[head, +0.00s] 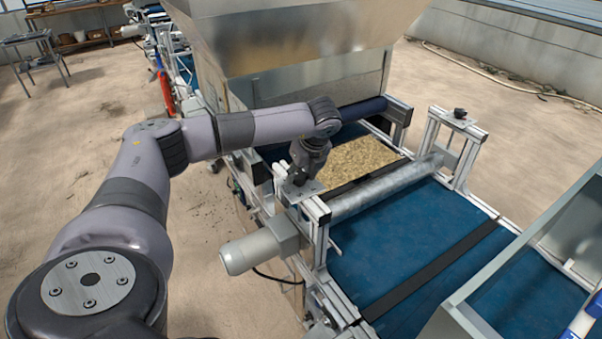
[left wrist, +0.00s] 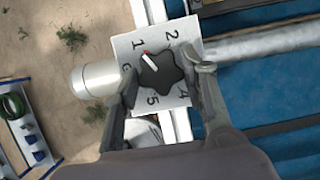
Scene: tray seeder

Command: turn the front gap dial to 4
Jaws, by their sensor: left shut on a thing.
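The gap dial in my left gripper has a black lobed knob (left wrist: 163,71) on a white number plate (left wrist: 127,46). White and red marks show on the knob's upper left, on the side of the 1; the exact setting is hard to tell. My left gripper (head: 301,172) is shut on this knob, one finger on each side, as the left wrist view shows. In the head view the plate (head: 313,188) sits atop the roller's left post. My right gripper is out of view.
A second dial (head: 459,114) stands on the right post, across the metal roller (head: 372,192). A grey motor (head: 250,252) sticks out on the left. The steel hopper (head: 290,50) rises behind my arm. The blue belt (head: 400,245) lies in front of the roller.

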